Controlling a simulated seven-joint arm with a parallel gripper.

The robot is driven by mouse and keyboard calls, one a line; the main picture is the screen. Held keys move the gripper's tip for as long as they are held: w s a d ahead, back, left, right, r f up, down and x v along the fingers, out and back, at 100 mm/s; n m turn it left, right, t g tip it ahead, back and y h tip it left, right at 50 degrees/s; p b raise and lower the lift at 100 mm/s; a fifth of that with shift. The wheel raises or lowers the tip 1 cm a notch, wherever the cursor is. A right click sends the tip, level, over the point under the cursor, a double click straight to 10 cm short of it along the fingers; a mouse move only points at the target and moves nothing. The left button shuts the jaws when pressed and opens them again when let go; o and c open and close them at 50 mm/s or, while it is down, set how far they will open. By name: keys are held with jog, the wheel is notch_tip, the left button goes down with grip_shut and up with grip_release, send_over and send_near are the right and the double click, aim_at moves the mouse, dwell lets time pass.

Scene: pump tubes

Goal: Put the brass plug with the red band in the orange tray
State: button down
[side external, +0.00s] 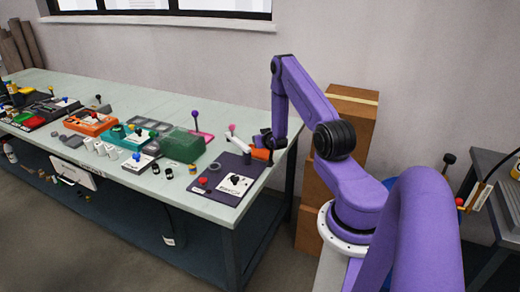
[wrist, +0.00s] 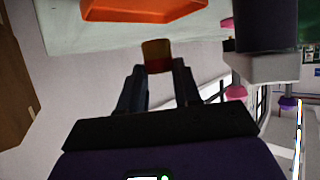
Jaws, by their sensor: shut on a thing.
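The brass plug with the red band (wrist: 156,56) is between the fingertips of my gripper (wrist: 157,72) in the wrist view. Its brass end points away from me and the red part is nearer my fingers. My gripper is shut on it. The orange tray (wrist: 140,9) shows at the top of the wrist view, beyond the plug, with a gap between them in the picture. In the side view the orange tray (side external: 261,154) is at the right end of the table, and my gripper (side external: 263,141) is right by it. The plug cannot be made out there.
A dark mat (side external: 212,185) with a white switch plate (side external: 236,180) lies in front of the tray. A pink-topped white post (side external: 236,141) stands left of my gripper. A green block (side external: 182,145) and several devices fill the table further left. Cardboard boxes (side external: 345,120) stand behind my arm.

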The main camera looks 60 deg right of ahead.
jog(key=shift+f, duration=2)
jog(key=shift+f, duration=0.1)
jog(key=c, duration=0.8)
grip_release()
jog(key=shift+f, duration=0.1)
